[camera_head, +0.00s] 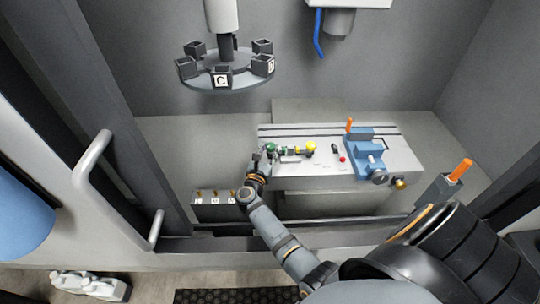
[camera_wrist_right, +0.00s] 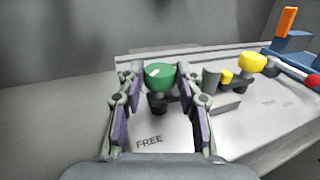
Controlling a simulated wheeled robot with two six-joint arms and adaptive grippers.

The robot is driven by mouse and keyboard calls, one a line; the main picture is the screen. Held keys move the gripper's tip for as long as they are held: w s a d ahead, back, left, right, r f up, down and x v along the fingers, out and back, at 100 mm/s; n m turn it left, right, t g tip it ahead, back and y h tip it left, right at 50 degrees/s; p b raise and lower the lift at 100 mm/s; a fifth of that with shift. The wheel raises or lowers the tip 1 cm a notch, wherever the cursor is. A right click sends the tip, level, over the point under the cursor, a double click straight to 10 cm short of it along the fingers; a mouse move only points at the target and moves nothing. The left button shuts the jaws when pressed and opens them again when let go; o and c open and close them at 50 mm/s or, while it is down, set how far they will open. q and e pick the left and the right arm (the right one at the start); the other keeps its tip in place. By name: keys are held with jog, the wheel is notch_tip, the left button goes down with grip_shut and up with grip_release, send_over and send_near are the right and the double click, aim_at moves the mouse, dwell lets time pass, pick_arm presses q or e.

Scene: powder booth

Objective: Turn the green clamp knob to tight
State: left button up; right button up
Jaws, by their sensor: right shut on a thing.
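The green clamp knob (camera_head: 270,147) sits at the left end of the grey workbench plate (camera_head: 400,155). In the right wrist view the knob (camera_wrist_right: 161,75) has a round green top over a dark stem. My right gripper (camera_head: 264,155) reaches it from the front; in the wrist view its fingers (camera_wrist_right: 160,88) stand on both sides and are shut on the knob. The word FREE (camera_wrist_right: 150,142) is printed on the plate in front of it. I cannot read a tight mark. My left gripper is not in view.
A yellow knob (camera_wrist_right: 252,62) stands right of the green one, with a red knob (camera_head: 342,159) beyond. A blue vise (camera_head: 362,150) with an orange handle is farther right. A round carousel (camera_head: 228,82) with dark lettered boxes hangs behind. A dark box (camera_head: 214,212) stands front left.

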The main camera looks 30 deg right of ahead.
jog(key=o, duration=1.2)
jog(key=shift+c, duration=0.2)
notch_tip(320, 180, up, 10)
